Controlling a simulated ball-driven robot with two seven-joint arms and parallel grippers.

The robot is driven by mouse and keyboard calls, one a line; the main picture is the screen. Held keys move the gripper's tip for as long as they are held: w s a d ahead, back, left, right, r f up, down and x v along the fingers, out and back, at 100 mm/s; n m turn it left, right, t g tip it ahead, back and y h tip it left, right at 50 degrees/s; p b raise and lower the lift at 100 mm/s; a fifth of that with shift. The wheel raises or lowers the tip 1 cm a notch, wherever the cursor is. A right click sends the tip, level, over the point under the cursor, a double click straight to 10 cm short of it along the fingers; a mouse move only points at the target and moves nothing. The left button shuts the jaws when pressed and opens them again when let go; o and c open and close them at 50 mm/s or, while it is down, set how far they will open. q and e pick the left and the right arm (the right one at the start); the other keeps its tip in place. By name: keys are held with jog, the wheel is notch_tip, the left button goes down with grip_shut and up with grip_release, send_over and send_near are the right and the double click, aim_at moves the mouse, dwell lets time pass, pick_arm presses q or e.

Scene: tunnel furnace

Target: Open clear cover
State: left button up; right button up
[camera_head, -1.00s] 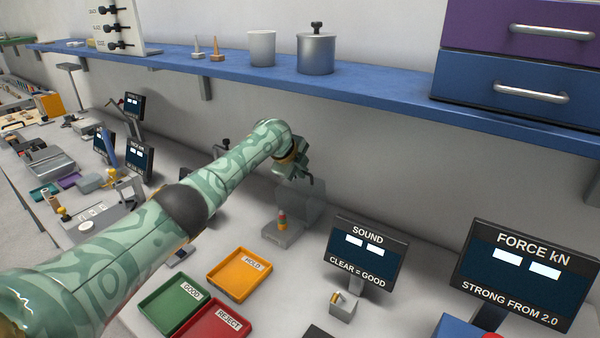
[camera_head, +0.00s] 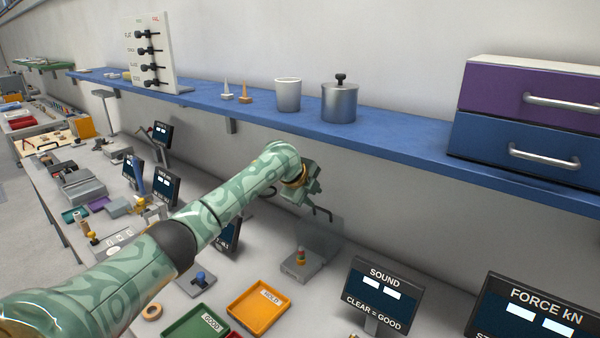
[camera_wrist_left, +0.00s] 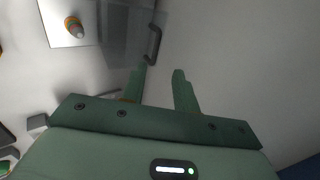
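The clear cover (camera_head: 322,238) is a see-through panel with a dark handle (camera_head: 321,213) at its top. It stands raised behind a grey base plate (camera_head: 291,266) that bears a small red, yellow and green piece (camera_head: 300,256). In the left wrist view, the cover (camera_wrist_left: 122,35) lies beside the plate and the piece (camera_wrist_left: 75,27) looks uncovered. My left gripper (camera_head: 309,194) is just above and left of the handle. In the left wrist view, its fingers (camera_wrist_left: 160,73) are apart with nothing between them; the handle (camera_wrist_left: 155,44) is just beyond the left fingertip. My right gripper is out of view.
A blue shelf (camera_head: 400,140) runs along the wall above the cover and close above my left arm. The SOUND display (camera_head: 382,292) stands at the cover's right. Orange (camera_head: 245,318) and green (camera_head: 190,328) trays lie in front.

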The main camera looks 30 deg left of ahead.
pick_arm(q)
jog(key=p+v, duration=0.2)
jog(key=v, duration=0.6)
jog(key=shift+s+r, duration=0.1)
jog(key=shift+r, duration=0.05)
